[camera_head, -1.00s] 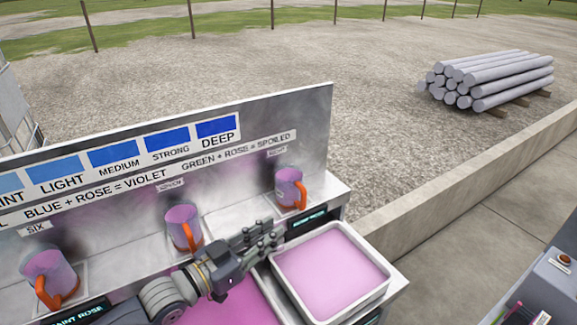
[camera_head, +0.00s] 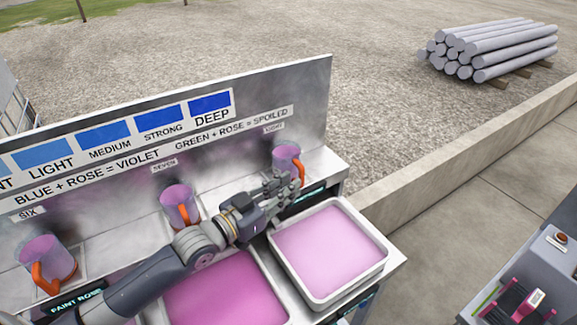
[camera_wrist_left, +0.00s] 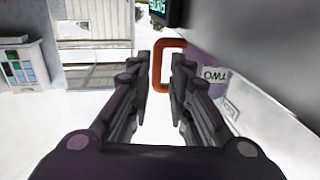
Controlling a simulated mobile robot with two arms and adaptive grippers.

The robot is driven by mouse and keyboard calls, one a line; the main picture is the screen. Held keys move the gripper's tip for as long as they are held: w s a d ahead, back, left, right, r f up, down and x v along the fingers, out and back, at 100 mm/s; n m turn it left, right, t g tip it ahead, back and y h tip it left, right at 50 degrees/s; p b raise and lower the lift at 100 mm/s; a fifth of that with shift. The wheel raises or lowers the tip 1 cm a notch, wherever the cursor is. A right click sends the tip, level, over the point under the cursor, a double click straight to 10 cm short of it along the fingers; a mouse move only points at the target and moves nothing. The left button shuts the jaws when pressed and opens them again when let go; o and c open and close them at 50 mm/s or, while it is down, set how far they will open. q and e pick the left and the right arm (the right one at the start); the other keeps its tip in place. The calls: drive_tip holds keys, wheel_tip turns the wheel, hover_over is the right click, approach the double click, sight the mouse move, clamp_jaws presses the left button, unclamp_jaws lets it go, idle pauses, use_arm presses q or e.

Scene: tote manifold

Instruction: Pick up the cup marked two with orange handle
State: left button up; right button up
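A cup with an orange handle (camera_head: 287,157) stands on the shelf under the EIGHT label in the head view, tinted pink. In the left wrist view the purple cup (camera_wrist_left: 205,55) bears a tag (camera_wrist_left: 214,75) reading TWO, upside down. My left gripper (camera_head: 283,187) is at this cup's front. In the left wrist view its fingers (camera_wrist_left: 165,75) are apart, with the orange handle (camera_wrist_left: 157,65) between and just beyond the tips. Contact with the handle cannot be told. My right gripper is not in view.
Other orange-handled cups stand under SEVEN (camera_head: 179,206) and SIX (camera_head: 46,262). A white-rimmed tray of pink liquid (camera_head: 380,262) is right of my left gripper; another pink tray (camera_head: 225,295) lies below my arm. A metal panel (camera_head: 318,110) rises behind the shelf.

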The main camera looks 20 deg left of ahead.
sight(301, 178)
use_arm(q)
drive_tip(key=p+x, duration=0.1)
drive_tip(key=x, duration=0.4)
drive_tip(key=shift+d+r, duration=0.1)
drive_tip(key=shift+s, duration=0.1)
clamp_jaws()
